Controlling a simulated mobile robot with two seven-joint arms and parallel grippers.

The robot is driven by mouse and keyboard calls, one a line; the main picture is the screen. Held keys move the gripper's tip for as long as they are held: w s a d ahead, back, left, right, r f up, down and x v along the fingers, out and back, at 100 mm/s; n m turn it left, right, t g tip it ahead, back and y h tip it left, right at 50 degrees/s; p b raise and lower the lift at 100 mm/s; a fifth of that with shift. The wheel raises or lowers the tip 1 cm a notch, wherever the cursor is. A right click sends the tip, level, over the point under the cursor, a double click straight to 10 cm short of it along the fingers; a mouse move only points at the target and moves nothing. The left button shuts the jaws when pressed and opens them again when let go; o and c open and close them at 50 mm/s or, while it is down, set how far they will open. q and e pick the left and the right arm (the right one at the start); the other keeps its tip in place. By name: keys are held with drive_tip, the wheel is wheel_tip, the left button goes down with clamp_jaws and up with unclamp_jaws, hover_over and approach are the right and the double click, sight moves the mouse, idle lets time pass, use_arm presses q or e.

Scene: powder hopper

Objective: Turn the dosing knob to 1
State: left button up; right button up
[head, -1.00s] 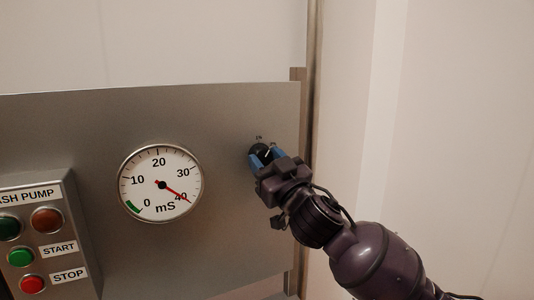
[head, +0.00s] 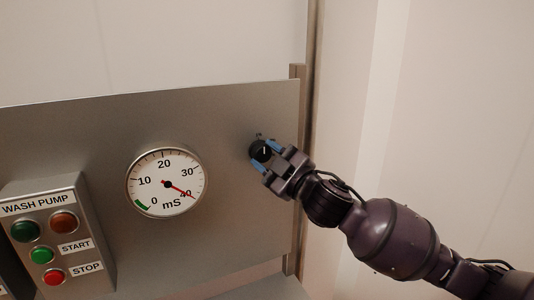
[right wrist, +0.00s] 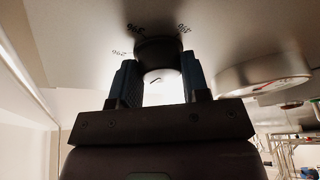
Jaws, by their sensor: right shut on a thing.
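My left gripper is not in view.
A round mS gauge (head: 166,182) is left of the knob, its red needle near 40. A wash pump box (head: 88,247) with lamps and start and stop buttons is at the lower left. A vertical post (head: 297,180) stands at the panel's right edge.

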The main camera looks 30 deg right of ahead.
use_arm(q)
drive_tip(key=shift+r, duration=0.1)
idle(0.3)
use_arm(e)
drive_tip(key=o, duration=0.9)
use_arm(q)
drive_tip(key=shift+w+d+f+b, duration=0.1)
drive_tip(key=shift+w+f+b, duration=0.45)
drive_tip(key=shift+b, duration=0.7)
use_arm(e)
drive_tip(key=shift+v, duration=5.4)
drive_tip(key=shift+f, duration=0.1)
